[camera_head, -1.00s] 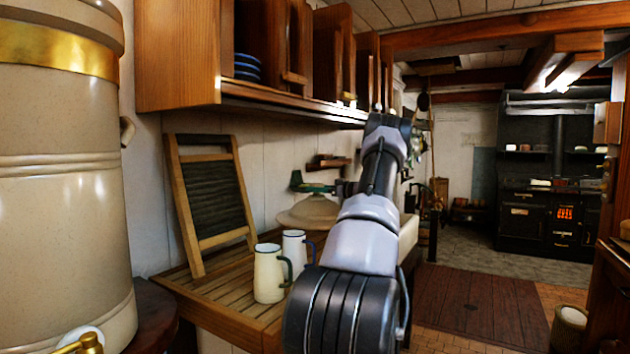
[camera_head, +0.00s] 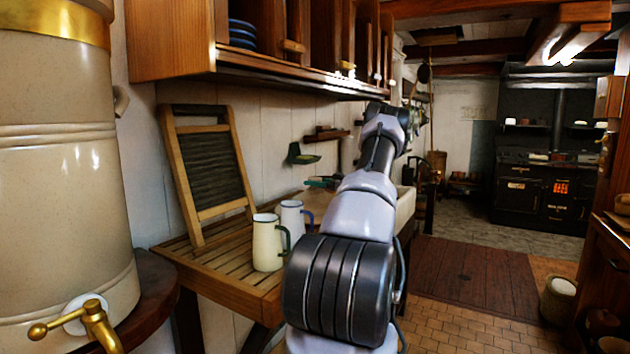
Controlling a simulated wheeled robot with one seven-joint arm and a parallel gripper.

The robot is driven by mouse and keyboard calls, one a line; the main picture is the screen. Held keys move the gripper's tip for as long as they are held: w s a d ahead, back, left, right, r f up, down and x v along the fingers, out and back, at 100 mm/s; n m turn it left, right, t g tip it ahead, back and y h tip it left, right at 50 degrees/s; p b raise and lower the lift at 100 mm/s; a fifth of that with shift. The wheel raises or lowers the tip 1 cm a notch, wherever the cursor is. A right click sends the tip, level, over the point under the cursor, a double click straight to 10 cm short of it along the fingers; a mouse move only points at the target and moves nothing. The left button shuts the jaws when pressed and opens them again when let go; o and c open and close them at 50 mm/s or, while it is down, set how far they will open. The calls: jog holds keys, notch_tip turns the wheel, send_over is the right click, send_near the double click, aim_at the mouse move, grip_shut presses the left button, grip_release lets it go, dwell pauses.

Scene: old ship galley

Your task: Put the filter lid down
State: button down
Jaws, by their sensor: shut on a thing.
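The filter lid does not show now; no part of it can be made out beside my arm. My gripper is also not visible. My raised arm stretches away from me over the right side of the counter and hides what lies behind it, so I cannot see the lid's hold or position. The large beige stoneware filter (camera_head: 55,190) stands at the left with a brass band and a brass tap (camera_head: 88,322). Its top is cut off by the frame.
The slatted wooden counter (camera_head: 205,272) carries a washboard (camera_head: 212,170) and two enamel jugs, one cream (camera_head: 267,245) and one white (camera_head: 291,217). Open wooden cupboards (camera_head: 170,40) hang above. A pale sink edge (camera_head: 405,205) shows beyond my arm. The tiled floor at right is mostly clear.

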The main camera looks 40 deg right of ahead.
grip_release()
jog(key=shift+f, duration=0.15)
jog(key=shift+r, duration=0.2)
jog(key=v, duration=1.2)
jog(key=shift+a, duration=0.1)
